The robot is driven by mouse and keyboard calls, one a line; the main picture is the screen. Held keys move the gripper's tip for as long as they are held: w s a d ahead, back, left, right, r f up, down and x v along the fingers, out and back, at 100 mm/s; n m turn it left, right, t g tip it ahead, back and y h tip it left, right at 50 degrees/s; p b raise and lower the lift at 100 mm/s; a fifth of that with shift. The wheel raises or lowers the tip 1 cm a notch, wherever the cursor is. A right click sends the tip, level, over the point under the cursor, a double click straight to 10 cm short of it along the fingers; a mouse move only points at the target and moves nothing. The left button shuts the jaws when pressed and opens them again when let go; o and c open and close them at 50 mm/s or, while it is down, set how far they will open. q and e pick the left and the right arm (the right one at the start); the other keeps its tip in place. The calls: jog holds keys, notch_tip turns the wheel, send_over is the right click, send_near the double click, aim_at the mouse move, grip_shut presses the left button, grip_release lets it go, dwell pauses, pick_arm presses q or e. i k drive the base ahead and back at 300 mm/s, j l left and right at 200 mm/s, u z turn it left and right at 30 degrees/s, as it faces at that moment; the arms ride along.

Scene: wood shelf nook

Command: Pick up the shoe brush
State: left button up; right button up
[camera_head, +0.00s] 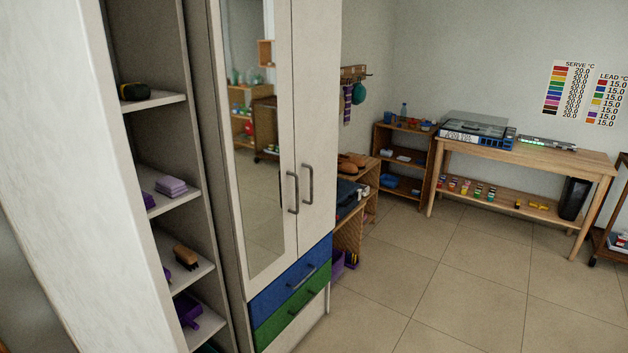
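A brush with a brown back and dark bristles (186,257), which looks like the shoe brush, rests on an open shelf board (200,269) of the tall cabinet at the left. A small purple thing beside it is partly hidden by the white panel in front. Neither of my grippers is in view.
Other shelves hold a dark rounded item (135,92), folded purple cloths (171,186) and a purple item (187,311). A white panel (75,150) stands close at left. A mirrored wardrobe (262,150) adjoins the shelves. Tiled floor (440,270) is clear at right.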

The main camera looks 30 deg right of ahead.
aim_at(183, 256)
jog(key=i+l+u, duration=0.15)
jog(key=u, duration=0.3)
jog(key=l+u, duration=0.25)
jog(key=u, duration=0.15)
jog(key=i+l+u, duration=0.1)
jog(key=l+u, duration=0.2)
jog(key=u, duration=0.15)
jog(key=l+u, duration=0.25)
jog(key=u, duration=0.2)
